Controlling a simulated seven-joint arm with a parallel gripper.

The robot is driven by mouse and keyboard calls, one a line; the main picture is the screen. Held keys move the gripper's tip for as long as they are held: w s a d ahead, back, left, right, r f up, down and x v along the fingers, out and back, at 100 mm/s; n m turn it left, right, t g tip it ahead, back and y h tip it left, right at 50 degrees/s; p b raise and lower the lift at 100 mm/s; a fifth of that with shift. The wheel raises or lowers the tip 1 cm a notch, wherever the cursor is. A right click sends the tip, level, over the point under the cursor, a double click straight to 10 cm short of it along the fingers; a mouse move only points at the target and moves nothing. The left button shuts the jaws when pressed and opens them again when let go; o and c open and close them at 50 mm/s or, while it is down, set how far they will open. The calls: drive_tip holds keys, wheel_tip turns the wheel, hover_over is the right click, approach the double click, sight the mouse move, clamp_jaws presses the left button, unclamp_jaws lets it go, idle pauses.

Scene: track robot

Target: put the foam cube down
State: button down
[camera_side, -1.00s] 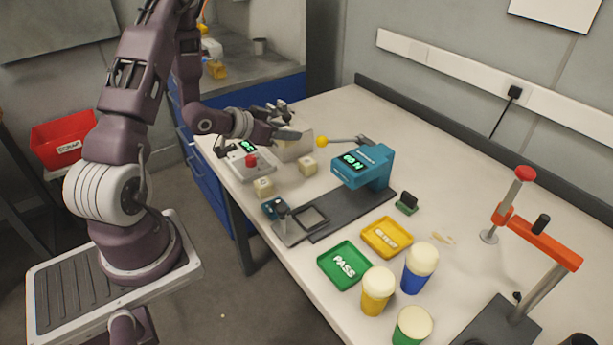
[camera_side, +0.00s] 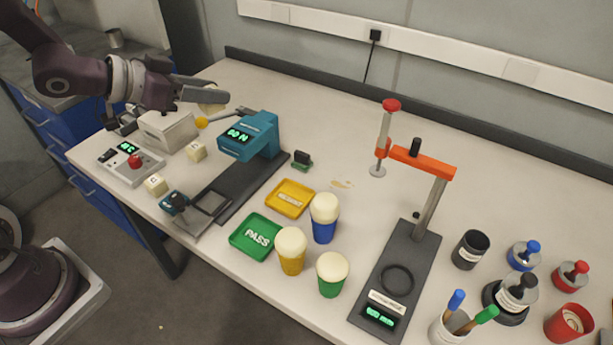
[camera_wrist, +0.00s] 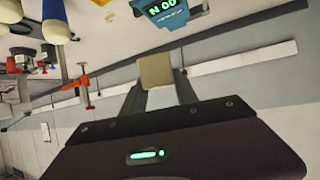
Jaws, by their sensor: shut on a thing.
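My gripper (camera_side: 200,94) is at the upper left in the side view, held above the bench near the pale box. It is shut on a cream foam cube (camera_wrist: 156,71), which shows between the two fingertips (camera_wrist: 158,84) in the wrist view. In the side view the held cube (camera_side: 212,106) is partly hidden by a finger.
A pale box (camera_side: 168,131), a control box with red button (camera_side: 133,163) and a teal device (camera_side: 248,136) stand nearby. A green PASS tray (camera_side: 256,236), a yellow tray (camera_side: 290,198) and foam-topped cups (camera_side: 291,252) are further right. An orange-armed press (camera_side: 423,163) stands beyond them.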

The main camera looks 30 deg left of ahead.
drive_tip(key=w+d+f+m+g+h, duration=0.1)
drive_tip(key=w+d+f+m+h, duration=0.3)
drive_tip(key=w+d, duration=0.5)
drive_tip(key=m+g+h, duration=0.1)
drive_tip(key=m+g, duration=0.1)
hover_over(350, 187)
wheel_tip(350, 187, down, 10)
wheel_tip(350, 187, down, 10)
drive_tip(key=shift+f, duration=0.1)
drive_tip(key=c, duration=0.9)
unclamp_jaws()
drive_tip(key=shift+f, duration=0.1)
drive_tip(key=shift+c, duration=0.2)
